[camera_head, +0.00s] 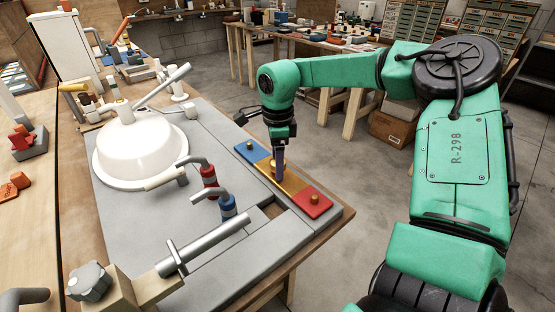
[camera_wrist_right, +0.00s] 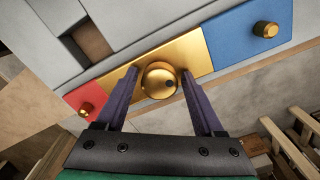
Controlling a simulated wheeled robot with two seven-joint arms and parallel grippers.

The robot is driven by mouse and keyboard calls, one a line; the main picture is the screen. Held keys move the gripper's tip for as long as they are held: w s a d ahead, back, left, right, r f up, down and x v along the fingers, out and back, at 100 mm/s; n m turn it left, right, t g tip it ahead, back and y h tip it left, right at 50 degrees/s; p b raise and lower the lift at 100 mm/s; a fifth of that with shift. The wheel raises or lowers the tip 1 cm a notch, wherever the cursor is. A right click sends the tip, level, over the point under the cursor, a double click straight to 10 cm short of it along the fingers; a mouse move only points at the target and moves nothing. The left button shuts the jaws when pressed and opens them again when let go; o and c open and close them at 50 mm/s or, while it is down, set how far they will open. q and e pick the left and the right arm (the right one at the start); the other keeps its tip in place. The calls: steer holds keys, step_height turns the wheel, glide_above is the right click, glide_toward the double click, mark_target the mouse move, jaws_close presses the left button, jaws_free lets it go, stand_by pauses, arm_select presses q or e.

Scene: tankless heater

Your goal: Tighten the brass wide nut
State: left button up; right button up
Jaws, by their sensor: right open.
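The brass wide nut (camera_wrist_right: 159,78) is a round golden knob on the brass middle section of a three-colour strip (camera_head: 290,182). In the right wrist view it lies between the two purple fingers of my right gripper (camera_wrist_right: 159,72). The fingers are open, one on each side of the nut, with a visible gap at each side. In the head view my right gripper (camera_head: 278,168) points straight down over the brass section and mostly hides the nut. My left gripper is not in view.
A blue section (camera_wrist_right: 245,33) and a red section (camera_wrist_right: 82,100), each with a small brass knob, flank the brass one. A white dome (camera_head: 138,150), a red-handled fitting (camera_head: 209,180) and a blue-handled fitting (camera_head: 228,206) stand left on the grey bench top. The bench edge is close at right.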

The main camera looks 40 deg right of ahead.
jaws_close()
steer(key=m+b, duration=0.1)
steer(key=m, duration=0.2)
steer(key=shift+f, duration=0.2)
steer(key=m+b, duration=0.1)
steer(key=m, duration=0.3)
steer(key=shift+m, duration=0.3)
steer(key=shift+r+m, duration=0.2)
steer(key=shift+m, duration=0.4)
